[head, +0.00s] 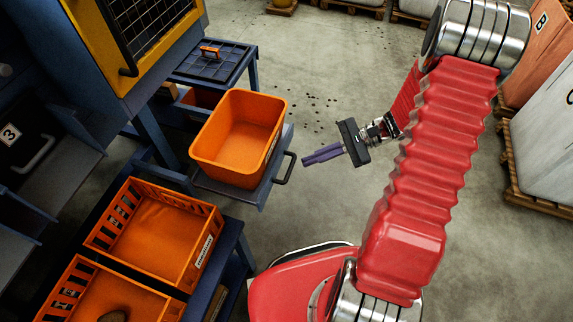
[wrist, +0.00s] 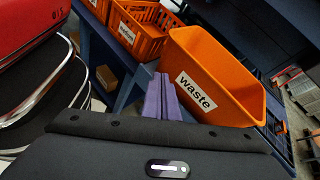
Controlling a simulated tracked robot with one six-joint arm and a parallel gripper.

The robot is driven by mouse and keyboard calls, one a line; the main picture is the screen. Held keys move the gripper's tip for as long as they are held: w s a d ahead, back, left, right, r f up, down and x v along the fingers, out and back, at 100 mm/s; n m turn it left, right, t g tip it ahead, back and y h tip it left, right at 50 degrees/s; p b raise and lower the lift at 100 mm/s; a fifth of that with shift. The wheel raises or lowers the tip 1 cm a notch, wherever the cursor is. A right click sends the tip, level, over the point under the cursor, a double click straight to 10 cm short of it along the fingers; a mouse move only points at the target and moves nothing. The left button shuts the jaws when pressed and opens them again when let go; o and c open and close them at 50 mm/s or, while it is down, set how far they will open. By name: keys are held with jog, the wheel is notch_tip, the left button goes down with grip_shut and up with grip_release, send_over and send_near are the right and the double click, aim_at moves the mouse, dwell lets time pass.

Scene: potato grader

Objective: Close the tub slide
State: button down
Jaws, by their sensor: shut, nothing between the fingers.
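The tub slide (head: 228,191) is a blue-grey tray with a dark bar handle (head: 286,168) on its right side. It stands out from the blue frame. An orange tub (head: 241,133) sits on it, empty as far as I see. In the wrist view the tub (wrist: 222,62) carries a "waste" label. My gripper (head: 304,161) is shut and empty, with purple fingers, just right of the handle in the head view. I cannot tell whether the fingertips touch the handle. In the wrist view the fingers (wrist: 161,78) point towards the tub side, and the handle is hidden.
Orange crates (head: 160,222) stand on a blue bench at the lower left. A dark lid with an orange handle (head: 210,52) lies on a blue stand behind the tub. A yellow and blue machine (head: 120,45) rises at the left. The floor right of the slide is clear.

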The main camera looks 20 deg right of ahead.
aim_at(278, 162)
jog(key=d+f+m+t+y, duration=0.1)
jog(key=d+f+m+t, duration=0.2)
jog(key=f, duration=0.4)
jog(key=w+d+f+m+t, duration=0.1)
jog(key=d+f+m+t, duration=0.3)
jog(key=f+m+t, duration=0.2)
jog(key=shift+f+m+y, duration=0.4)
jog(key=shift+f+m, duration=0.1)
jog(key=shift+f, duration=0.2)
jog(key=shift+w+a, duration=0.1)
jog(key=shift+w, duration=0.05)
jog(key=shift+x, duration=6.9)
